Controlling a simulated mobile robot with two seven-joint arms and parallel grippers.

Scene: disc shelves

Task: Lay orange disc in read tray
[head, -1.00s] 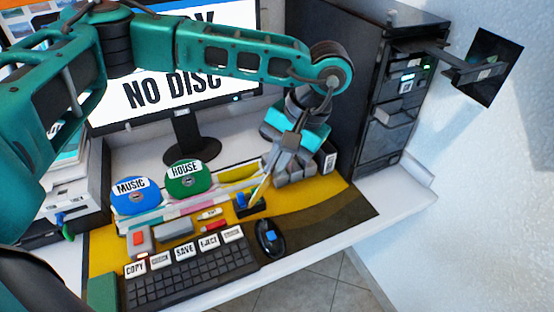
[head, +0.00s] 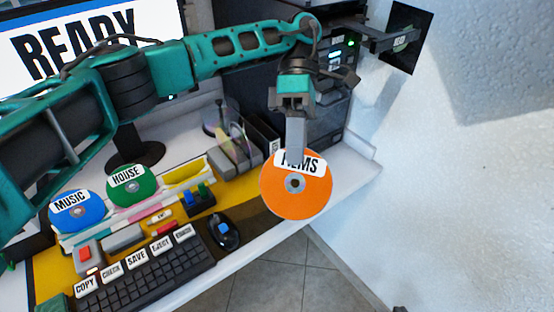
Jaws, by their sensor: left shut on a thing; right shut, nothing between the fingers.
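The orange disc (head: 306,204) has a white label, partly covered at its top edge, and a dark centre hole. My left gripper (head: 296,154) is shut on its upper edge and holds it in the air, in front of the dark computer tower and above the desk's right end. A dark square piece with a small white label, perhaps the read tray (head: 404,55), shows at upper right beside the tower. It is up and to the right of the disc, well apart from it. My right gripper cannot be made out.
The tower (head: 325,115) stands behind my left gripper. A clear disc (head: 217,122) stands near a grey holder (head: 234,160). Blue (head: 90,211) and green (head: 145,188) discs stand in a rack at left. The keyboard (head: 150,275) and mouse (head: 224,232) lie in front.

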